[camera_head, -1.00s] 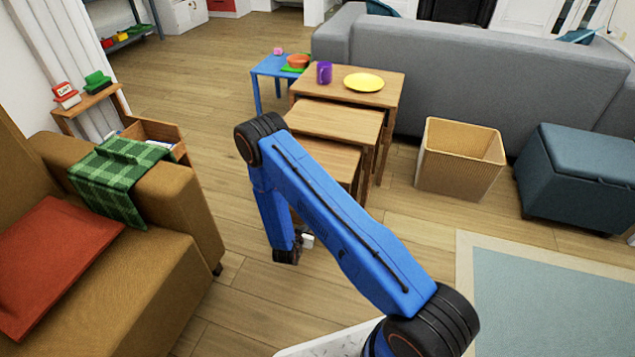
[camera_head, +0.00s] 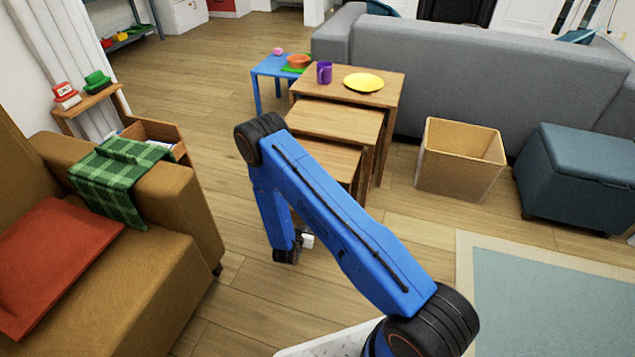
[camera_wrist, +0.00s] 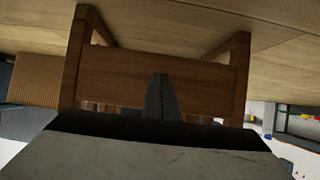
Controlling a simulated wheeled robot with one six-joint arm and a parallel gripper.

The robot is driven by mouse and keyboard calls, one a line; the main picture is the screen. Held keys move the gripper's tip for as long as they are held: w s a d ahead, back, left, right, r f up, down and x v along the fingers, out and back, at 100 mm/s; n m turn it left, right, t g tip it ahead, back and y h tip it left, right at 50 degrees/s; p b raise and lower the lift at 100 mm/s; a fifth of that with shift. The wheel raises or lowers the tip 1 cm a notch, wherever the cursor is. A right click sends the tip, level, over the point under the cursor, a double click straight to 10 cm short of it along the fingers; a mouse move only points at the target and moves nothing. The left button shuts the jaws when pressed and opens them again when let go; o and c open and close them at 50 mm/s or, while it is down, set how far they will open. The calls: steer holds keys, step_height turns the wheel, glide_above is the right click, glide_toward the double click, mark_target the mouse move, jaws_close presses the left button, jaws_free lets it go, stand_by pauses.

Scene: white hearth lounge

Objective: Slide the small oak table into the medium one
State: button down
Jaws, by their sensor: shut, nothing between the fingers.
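The small oak table (camera_head: 340,161) is the lowest of three nested oak tables, partly hidden behind my arm in the head view. Part of it sits under the medium table (camera_head: 335,120), with its front still sticking out. In the wrist view, which is upside down, the small table's front board (camera_wrist: 110,78) and two legs fill the middle. My gripper (camera_wrist: 162,98) is shut and empty, its fingers pointing at the middle of that board. Whether they touch it I cannot tell. In the head view the fingers are mostly hidden behind my arm.
The large oak table (camera_head: 310,82) carries a purple mug (camera_head: 324,72) and a yellow plate (camera_head: 363,82). A blue side table (camera_head: 270,66) stands behind. A wicker basket (camera_head: 457,165) and blue ottoman (camera_head: 575,175) are on the right, a brown armchair (camera_head: 160,250) on the left. Floor between is clear.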

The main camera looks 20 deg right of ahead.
steer(key=shift+w+d, duration=0.75)
steer(key=shift+w, duration=0.3)
steer(key=shift+w+d, duration=0.7)
steer(key=shift+w, duration=0.3)
steer(key=shift+d, duration=0.1)
steer(key=shift+w+d, duration=0.7)
steer(key=shift+w, duration=0.3)
steer(key=shift+w+d, duration=0.7)
steer(key=shift+w, duration=0.3)
steer(key=shift+w+d, duration=0.75)
steer(key=shift+w, duration=0.3)
steer(key=shift+w+d, duration=0.7)
steer(key=shift+w, duration=0.3)
steer(key=shift+w+d, duration=0.1)
steer(key=shift+d, duration=0.05)
steer(key=shift+w+d, duration=0.7)
steer(key=shift+w, duration=0.25)
steer(key=shift+w+d, duration=0.65)
steer(key=shift+w, duration=0.3)
steer(key=shift+w+d, duration=0.1)
steer(key=shift+w, duration=0.05)
